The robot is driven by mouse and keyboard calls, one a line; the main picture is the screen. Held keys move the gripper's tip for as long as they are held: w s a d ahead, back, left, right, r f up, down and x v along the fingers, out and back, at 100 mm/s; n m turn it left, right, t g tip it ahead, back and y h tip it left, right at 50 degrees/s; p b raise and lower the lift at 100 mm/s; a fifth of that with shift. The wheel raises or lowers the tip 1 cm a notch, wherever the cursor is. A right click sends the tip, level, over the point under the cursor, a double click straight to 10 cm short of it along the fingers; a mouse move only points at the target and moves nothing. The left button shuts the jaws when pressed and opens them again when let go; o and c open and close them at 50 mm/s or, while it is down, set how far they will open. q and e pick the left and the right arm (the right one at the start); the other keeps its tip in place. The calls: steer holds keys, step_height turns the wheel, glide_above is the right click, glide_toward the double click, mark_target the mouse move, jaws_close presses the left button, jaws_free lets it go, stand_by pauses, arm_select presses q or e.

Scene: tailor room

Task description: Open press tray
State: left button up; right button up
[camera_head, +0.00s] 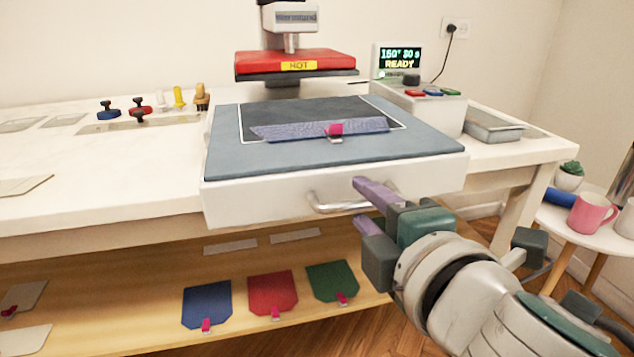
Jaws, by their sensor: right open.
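The press tray (225,208) is a white drawer-like block with a blue-grey pad (420,142) on top. It stands out in front of the red press head (295,61) labelled HOT. A metal bar handle (330,208) is on its front face. My right gripper (359,203) is open, its two purple fingers at the handle's right end, one above and one below it. I cannot tell whether they touch it. A folded blue cloth (290,131) with a pink clip (335,130) lies on the pad. My left gripper is out of view.
A control box (425,105) reading READY stands right of the press. Stamps and spools (140,108) stand on the left worktop. Blue, red and green pieces (272,291) lie on the wooden shelf below. A pink mug (590,213) is on a side table at right.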

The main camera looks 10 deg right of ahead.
steer(key=v, duration=1)
steer(key=shift+p, duration=0.3)
